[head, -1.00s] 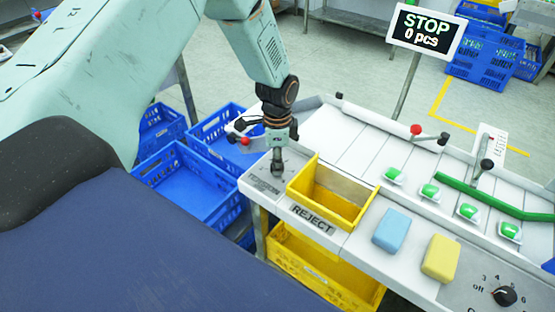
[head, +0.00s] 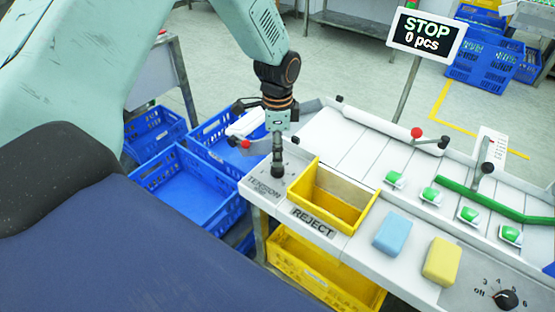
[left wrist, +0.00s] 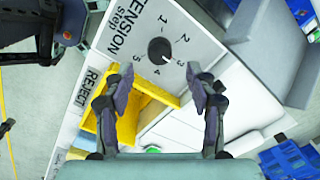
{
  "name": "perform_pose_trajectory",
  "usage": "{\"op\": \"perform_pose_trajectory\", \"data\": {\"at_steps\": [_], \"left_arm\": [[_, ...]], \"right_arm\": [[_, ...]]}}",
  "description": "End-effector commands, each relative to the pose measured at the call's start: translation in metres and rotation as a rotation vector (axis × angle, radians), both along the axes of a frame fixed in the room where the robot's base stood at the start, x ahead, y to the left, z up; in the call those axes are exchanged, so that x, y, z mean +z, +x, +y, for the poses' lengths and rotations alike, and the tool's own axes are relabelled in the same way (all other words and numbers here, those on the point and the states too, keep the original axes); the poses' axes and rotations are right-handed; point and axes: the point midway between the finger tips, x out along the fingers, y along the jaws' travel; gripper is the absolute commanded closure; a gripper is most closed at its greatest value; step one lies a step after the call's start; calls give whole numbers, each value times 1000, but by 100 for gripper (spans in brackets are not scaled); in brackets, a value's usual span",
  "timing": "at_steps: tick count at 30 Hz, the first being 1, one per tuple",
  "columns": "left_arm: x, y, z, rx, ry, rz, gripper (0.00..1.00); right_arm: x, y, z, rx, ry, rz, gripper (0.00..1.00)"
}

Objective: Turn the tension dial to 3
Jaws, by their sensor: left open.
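The tension dial (left wrist: 159,50) is a round black knob on a light panel, with numbers around it, in the left wrist view. A white mark on it points towards the lower right; I cannot tell its exact number. The TENSION lettering (left wrist: 124,25) is beside it. My left gripper (left wrist: 160,78) is open, its fingers apart and empty, with the dial showing between and beyond the tips. My right gripper is not in view.
The yellow REJECT bin (head: 335,200) is close to the right of the gripper. A blue block (head: 392,233), a yellow block (head: 441,261) and another dial (head: 506,299) are further right. Blue crates (head: 185,185) stand left. A sign (head: 427,32) reads STOP, 0 pcs.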

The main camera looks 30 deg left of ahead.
Motion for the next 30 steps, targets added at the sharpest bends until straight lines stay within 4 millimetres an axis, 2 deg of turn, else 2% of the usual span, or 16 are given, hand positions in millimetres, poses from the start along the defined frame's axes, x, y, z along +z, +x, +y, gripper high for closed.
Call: {"op": "perform_pose_trajectory", "data": {"at_steps": [3, 10, 15, 30], "left_arm": [[25, 0, 0, 0, -1, -2, 43], [56, 0, 0, 0, 0, 0, 43], [63, -1, 0, 0, 0, 2, 43], [63, -1, 0, 0, 0, 2, 43]], "right_arm": [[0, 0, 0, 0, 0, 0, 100], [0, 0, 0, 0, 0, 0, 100], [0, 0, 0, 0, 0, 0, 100], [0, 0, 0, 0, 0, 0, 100]]}}
